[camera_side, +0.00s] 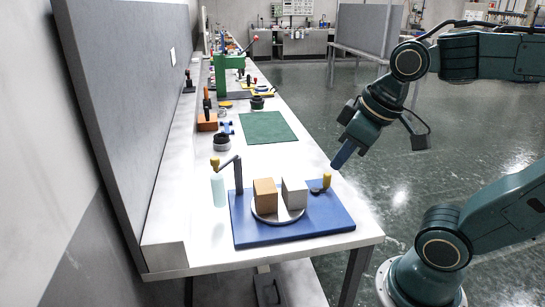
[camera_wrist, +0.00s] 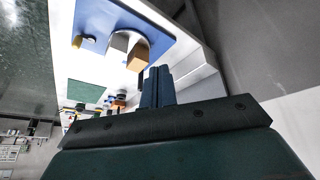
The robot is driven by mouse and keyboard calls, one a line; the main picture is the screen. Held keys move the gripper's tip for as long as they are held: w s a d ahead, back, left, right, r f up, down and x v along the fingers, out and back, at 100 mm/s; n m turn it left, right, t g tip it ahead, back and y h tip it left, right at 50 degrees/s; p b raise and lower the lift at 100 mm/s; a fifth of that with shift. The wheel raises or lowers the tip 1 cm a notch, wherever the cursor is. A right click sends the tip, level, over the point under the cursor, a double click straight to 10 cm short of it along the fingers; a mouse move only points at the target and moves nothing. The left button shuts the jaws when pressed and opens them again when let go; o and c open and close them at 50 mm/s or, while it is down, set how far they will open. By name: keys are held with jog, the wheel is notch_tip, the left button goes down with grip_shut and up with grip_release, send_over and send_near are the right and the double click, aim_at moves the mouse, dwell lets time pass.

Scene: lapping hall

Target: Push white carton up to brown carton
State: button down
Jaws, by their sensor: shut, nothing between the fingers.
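The brown carton (camera_side: 265,196) and the white carton (camera_side: 294,194) stand upright side by side on a round pale plate (camera_side: 277,216), white on the right. A narrow gap seems to show between them. The plate lies on a blue board (camera_side: 325,222) at the bench's near end. My gripper (camera_side: 336,165) is shut and empty, in the air to the right of the white carton and higher.
A yellow-knobbed lever (camera_side: 326,180) stands on the board just right of the white carton. A dark post with a crank (camera_side: 238,176) and a pale blue bottle (camera_side: 218,190) stand left of the brown carton. A flat green mat (camera_side: 268,127) lies farther back. A grey partition borders the left.

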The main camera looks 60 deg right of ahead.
jog(key=w+d+f+n+g, duration=0.1)
jog(key=w+d+n+g, duration=0.1)
jog(key=w+d, duration=0.45)
jog(key=n+g, duration=0.3)
jog(key=n, duration=0.3)
send_over(294, 191)
jog(key=s+d, duration=0.4)
jog(key=d, duration=0.6)
notch_tip(294, 191, down, 14)
jog(key=shift+d+r, duration=0.1)
jog(key=shift+r, duration=0.1)
jog(key=shift+f, duration=0.15)
notch_tip(294, 191, down, 9)
jog(key=shift+f, duration=0.1)
jog(key=shift+w+a+f, duration=0.25)
jog(key=shift+w+a, duration=0.65)
jog(key=shift+a, duration=0.05)
jog(key=shift+w+a, duration=0.5)
jog(key=shift+w+a, duration=0.1)
